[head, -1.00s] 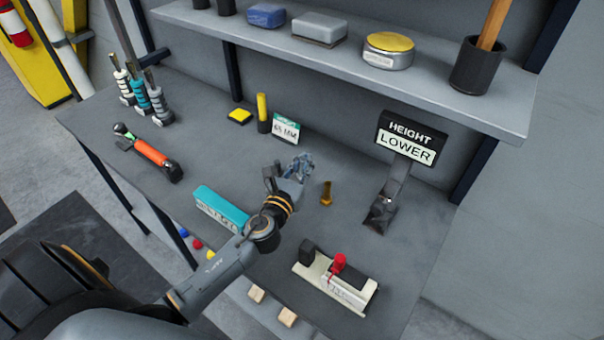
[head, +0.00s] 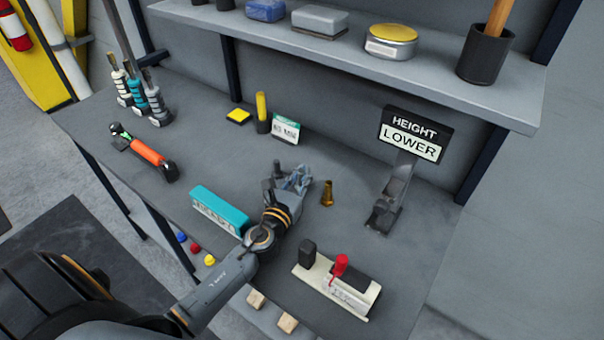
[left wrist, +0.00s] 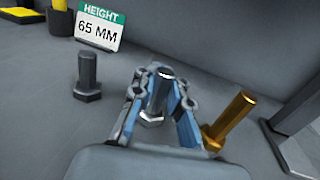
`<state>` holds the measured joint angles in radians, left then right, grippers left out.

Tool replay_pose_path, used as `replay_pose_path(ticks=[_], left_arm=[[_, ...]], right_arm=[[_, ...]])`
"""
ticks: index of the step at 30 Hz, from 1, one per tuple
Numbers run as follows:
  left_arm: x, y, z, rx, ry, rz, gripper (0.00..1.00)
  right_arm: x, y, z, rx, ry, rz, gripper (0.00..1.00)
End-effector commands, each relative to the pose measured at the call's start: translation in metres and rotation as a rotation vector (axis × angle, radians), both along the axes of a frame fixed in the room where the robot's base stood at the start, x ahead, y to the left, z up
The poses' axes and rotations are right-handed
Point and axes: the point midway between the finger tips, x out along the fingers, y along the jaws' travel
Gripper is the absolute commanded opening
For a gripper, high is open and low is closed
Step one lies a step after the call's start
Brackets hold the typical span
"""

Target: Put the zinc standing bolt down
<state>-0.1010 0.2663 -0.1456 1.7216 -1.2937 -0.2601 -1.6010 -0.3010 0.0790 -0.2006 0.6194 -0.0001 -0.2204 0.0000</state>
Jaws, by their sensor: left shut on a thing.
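The zinc bolt (left wrist: 153,117) is bright silver and upright, hex head down and shank up, between the fingers of my left gripper (left wrist: 163,88). The gripper is shut on its shank. In the head view my left gripper (head: 296,180) is low over the middle of the bench, and its fingers hide the bolt. The bolt's head is at or very near the bench top; I cannot tell if it touches. A dark grey bolt (left wrist: 87,78) stands to the left and a brass bolt (left wrist: 230,121) to the right, both apart from the gripper. My right gripper is not in view.
The bench (head: 240,155) has free room behind the bolts. A "65 MM" height card (head: 286,128) stands at the back. A "LOWER" sign (head: 410,140) on a stand is to the right. A teal box (head: 220,207) and a fixture with a red handle (head: 339,268) lie nearer.

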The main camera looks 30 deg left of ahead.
Motion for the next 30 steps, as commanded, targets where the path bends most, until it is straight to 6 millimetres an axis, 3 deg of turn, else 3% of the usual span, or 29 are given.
replay_pose_path(ticks=[2, 3, 6, 7, 17, 22, 24, 30], left_arm=[[0.0, 0.0, 0.0, 0.0, -0.001, 0.0, 0.0], [0.0, 0.0, 0.0, 0.0, 0.0, 0.0, 0.15], [0.0, 0.0, 0.0, 0.001, 0.0, 0.0, 0.36], [0.0, 0.0, 0.0, 0.001, 0.0, 0.0, 0.38], [0.0, 0.0, 0.003, 0.001, -0.001, 0.0, 0.38], [0.0, 0.0, 0.02, 0.001, -0.001, 0.001, 0.38], [-0.018, -0.001, 0.009, 0.002, 0.004, -0.001, 0.38], [-0.064, -0.005, 0.009, 0.001, 0.002, -0.001, 0.38]], right_arm=[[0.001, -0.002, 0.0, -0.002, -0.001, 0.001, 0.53], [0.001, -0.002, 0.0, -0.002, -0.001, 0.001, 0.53], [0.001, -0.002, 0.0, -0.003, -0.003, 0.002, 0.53], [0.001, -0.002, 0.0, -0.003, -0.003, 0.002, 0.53], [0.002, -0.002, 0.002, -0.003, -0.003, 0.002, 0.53], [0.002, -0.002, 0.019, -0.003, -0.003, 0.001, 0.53], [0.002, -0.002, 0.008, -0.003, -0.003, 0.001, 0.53], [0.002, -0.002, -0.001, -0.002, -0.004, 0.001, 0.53]])
